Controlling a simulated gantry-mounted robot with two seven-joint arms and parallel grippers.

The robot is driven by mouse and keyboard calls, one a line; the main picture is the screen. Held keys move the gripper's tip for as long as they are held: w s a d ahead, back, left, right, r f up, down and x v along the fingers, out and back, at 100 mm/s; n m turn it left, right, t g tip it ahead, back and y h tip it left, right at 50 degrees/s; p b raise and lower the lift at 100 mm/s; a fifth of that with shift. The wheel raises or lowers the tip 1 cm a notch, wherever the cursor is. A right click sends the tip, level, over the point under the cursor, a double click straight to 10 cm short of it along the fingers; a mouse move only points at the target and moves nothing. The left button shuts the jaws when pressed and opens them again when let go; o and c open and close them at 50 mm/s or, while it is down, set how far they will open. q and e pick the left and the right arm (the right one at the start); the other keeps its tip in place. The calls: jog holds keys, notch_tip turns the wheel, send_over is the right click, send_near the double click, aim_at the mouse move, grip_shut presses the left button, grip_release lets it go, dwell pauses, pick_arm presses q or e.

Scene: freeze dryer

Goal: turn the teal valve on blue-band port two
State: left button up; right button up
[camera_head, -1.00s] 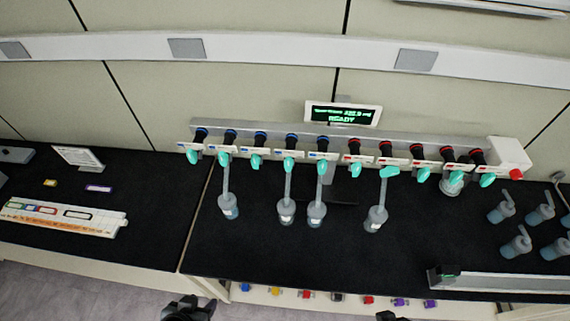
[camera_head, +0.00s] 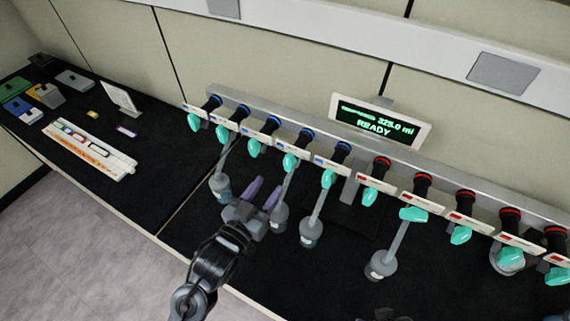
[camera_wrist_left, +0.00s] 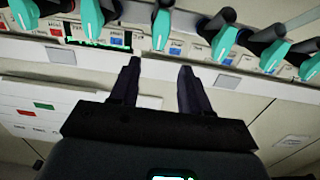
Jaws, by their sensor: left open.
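The rack carries a row of black ports with teal valves. Counting from the left in the head view, the second blue-band port (camera_head: 243,111) has a teal valve (camera_head: 222,133) hanging on its front, with a flask (camera_head: 221,188) below. Port numbers are too small to read. My left gripper (camera_head: 263,192) is open and empty, below and right of that valve, in front of the flasks and apart from the valves. In the left wrist view its spread fingers (camera_wrist_left: 159,68) have nothing between them, with several teal valves beyond. A dark part of my right gripper (camera_head: 378,314) barely shows at the bottom edge.
A lit READY display (camera_head: 378,121) stands behind the rack. Red-band ports (camera_head: 422,184) continue to the right. Flasks (camera_head: 311,232) hang close beside my left gripper. The black bench (camera_head: 160,165) at left has clear room near a white label strip (camera_head: 90,147).

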aim_at(287, 160)
pick_arm(q)
jog(key=p+x, duration=0.1)
jog(key=x, duration=0.7)
jog(key=shift+r, duration=0.15)
jog(key=shift+p+x, duration=0.3)
jog(key=shift+x, duration=0.55)
pick_arm(e)
jog(key=shift+w+d+r, duration=0.15)
jog(key=shift+d+r, duration=0.1)
jog(key=shift+r, duration=0.3)
jog(key=shift+w+d+r, duration=0.1)
jog(key=shift+d+r, duration=0.15)
jog(key=shift+r, duration=0.25)
pick_arm(q)
jog(key=shift+c, duration=0.3)
pick_arm(e)
jog(key=shift+a, duration=0.1)
pick_arm(q)
grip_shut()
